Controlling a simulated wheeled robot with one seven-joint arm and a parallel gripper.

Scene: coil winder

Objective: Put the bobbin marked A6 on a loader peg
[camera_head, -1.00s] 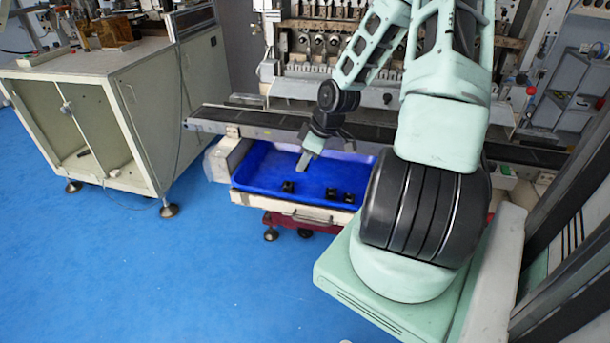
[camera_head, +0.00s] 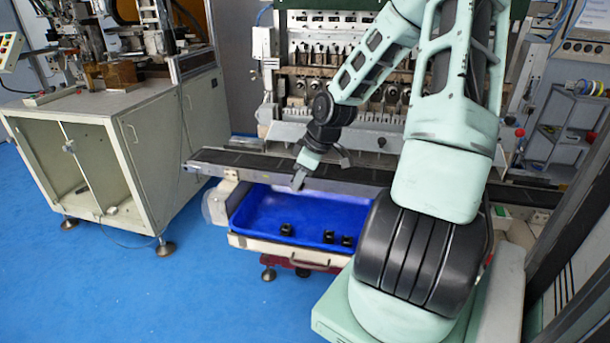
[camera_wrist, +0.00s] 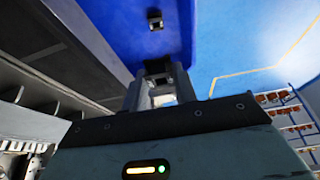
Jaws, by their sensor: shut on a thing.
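My gripper (camera_head: 298,181) is in the air above the blue tray (camera_head: 240,222), near the front of the dark conveyor-like rail. In the wrist view its fingers (camera_wrist: 157,78) are shut on a small dark bobbin (camera_wrist: 157,66) at their tips. No mark can be read on it, so I cannot tell if it is A6. Three small black bobbins (camera_head: 287,230), (camera_head: 328,237), (camera_head: 346,241) stand in the tray, their marks too small to read. One tray bobbin (camera_wrist: 156,22) shows in the wrist view. I cannot make out a loader peg for sure.
The rail (camera_head: 260,166) runs across the front of the winding machine (camera_head: 350,80), with a row of spindles above it. A cream cabinet (camera_head: 130,140) with equipment on top stands at left. Blue floor (camera_head: 140,300) is open at front left.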

